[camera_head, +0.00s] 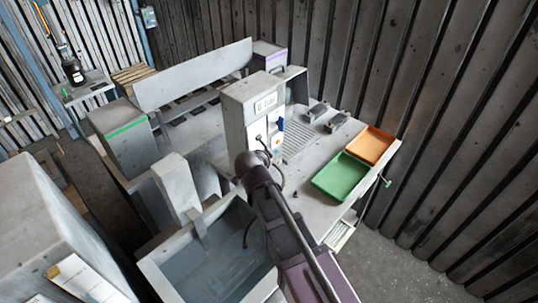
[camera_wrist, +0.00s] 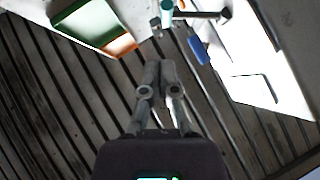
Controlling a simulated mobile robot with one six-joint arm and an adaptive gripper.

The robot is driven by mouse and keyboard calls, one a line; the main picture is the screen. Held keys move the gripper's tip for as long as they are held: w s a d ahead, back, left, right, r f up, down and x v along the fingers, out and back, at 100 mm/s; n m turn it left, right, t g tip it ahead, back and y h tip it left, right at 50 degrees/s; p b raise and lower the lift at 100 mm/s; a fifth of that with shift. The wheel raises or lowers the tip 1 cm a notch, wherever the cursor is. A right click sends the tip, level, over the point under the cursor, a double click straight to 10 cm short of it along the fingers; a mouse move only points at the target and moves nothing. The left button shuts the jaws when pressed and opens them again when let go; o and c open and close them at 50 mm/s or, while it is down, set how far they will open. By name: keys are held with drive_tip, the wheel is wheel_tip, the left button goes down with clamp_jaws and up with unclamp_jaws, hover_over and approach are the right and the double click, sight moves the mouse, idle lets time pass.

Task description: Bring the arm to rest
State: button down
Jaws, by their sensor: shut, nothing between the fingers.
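My gripper (camera_wrist: 160,66) is shut and empty in the wrist view, its two grey fingers side by side in the middle. In the head view my arm reaches up from the lower right, its dark end in front of a grey box labelled 6 bar (camera_head: 250,105); the fingers cannot be made out there. In the wrist view a blue handle (camera_wrist: 198,50) and a teal-tipped part (camera_wrist: 167,12) lie beyond the fingertips, to the upper right. No contact shows between the fingers and anything.
A green tray (camera_head: 343,180) and an orange tray (camera_head: 370,146) sit on the bench (camera_head: 316,205) right of my arm. An open grey basin (camera_head: 165,275) lies left of and below my arm. A ribbed wall (camera_head: 450,130) closes the right side; floor (camera_head: 405,270) is bare at lower right.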

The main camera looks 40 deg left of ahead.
drive_tip(key=shift+s+d+r, duration=0.1)
drive_tip(key=shift+s+r, duration=0.05)
idle(0.6)
drive_tip(key=w+d+f+g+h+b, duration=0.1)
drive_tip(key=w+d+f+h+b, duration=0.2)
drive_tip(key=d, duration=0.7)
drive_tip(key=w+d+f+g, duration=0.2)
drive_tip(key=w+d+f, duration=0.15)
drive_tip(key=d, duration=0.65)
drive_tip(key=w+d+f+g+h+b, duration=0.1)
drive_tip(key=w+d+f+h+b, duration=0.3)
drive_tip(key=d, duration=0.6)
drive_tip(key=s+d+f+n+g+y, duration=0.1)
drive_tip(key=s+d+f+g, duration=0.1)
drive_tip(key=d, duration=0.7)
drive_tip(key=s+d+f+n+g+y+b, duration=0.1)
drive_tip(key=s+d+f+g, duration=0.1)
drive_tip(key=d, duration=0.7)
drive_tip(key=s+d+f+n+g+y+b, duration=0.1)
drive_tip(key=s+d+f, duration=0.1)
drive_tip(key=d, duration=0.7)
drive_tip(key=shift+n+g+y, duration=0.3)
drive_tip(key=shift+g+y, duration=0.1)
